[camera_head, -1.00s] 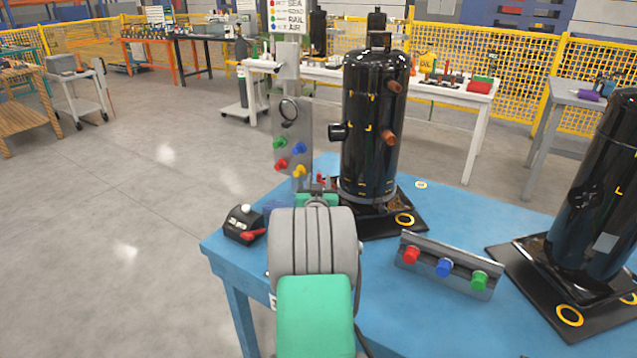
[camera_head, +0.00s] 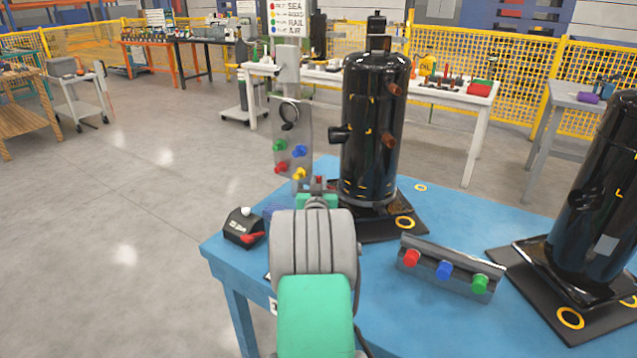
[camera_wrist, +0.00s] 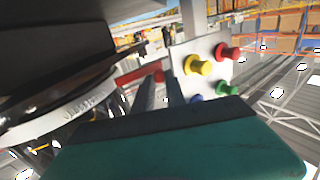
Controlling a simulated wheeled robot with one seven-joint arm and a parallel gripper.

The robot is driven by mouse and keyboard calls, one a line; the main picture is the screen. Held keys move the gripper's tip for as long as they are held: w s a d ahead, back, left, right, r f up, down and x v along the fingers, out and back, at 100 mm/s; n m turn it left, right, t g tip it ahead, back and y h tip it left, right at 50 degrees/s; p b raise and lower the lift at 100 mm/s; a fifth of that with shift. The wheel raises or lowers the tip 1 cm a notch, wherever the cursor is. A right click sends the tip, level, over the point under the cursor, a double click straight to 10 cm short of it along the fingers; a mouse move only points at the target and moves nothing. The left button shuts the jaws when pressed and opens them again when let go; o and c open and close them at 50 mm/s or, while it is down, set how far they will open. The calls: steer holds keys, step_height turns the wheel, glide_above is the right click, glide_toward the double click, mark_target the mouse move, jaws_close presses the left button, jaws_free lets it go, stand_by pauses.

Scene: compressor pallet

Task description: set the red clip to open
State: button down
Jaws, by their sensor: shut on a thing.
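The red clip shows as a red bar (camera_wrist: 138,76) in the wrist view, beside the dark round body and pale rim of the compressor. My gripper (camera_wrist: 158,84) has its two grey fingers at the bar's end and is shut on it. In the head view the black compressor (camera_head: 372,130) stands upright on its black base plate. My gripper (camera_head: 318,186) is at the lower left of the compressor, with a little red between its fingers. My wrist hides much of the clip there, so its exact setting is hard to tell.
A grey panel (camera_head: 291,128) with coloured knobs stands just behind my gripper. A black box with a red lever (camera_head: 252,237) is at the left table edge. A bar with three buttons (camera_head: 445,268) lies to the right, before a second compressor (camera_head: 597,190) on the blue table.

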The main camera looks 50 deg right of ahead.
steer(key=shift+s+a+f+n+t+y+b, duration=0.1)
steer(key=shift+s+f+n+t+y+b, duration=0.25)
steer(key=shift+n+t+y, duration=0.4)
steer(key=t+b, duration=0.1)
steer(key=n+y+b, duration=0.1)
steer(key=b, duration=0.1)
steer(key=shift+s+a+f+t+y, duration=0.15)
steer(key=shift+f+t+y, duration=0.1)
steer(key=shift+t, duration=0.1)
steer(key=shift+s+a+n+t+y+b, duration=0.15)
steer(key=shift+n+t+y+b, duration=0.35)
steer(key=shift+b, duration=0.6)
steer(key=shift+a+r+n+y+b, duration=0.3)
steer(key=shift+n+y+b, duration=0.2)
steer(key=shift+b, duration=0.2)
steer(key=shift+r+t, duration=0.3)
steer(key=shift+r, duration=0.05)
steer(key=c, duration=1.4)
jaws_free()
steer(key=shift+o, duration=0.2)
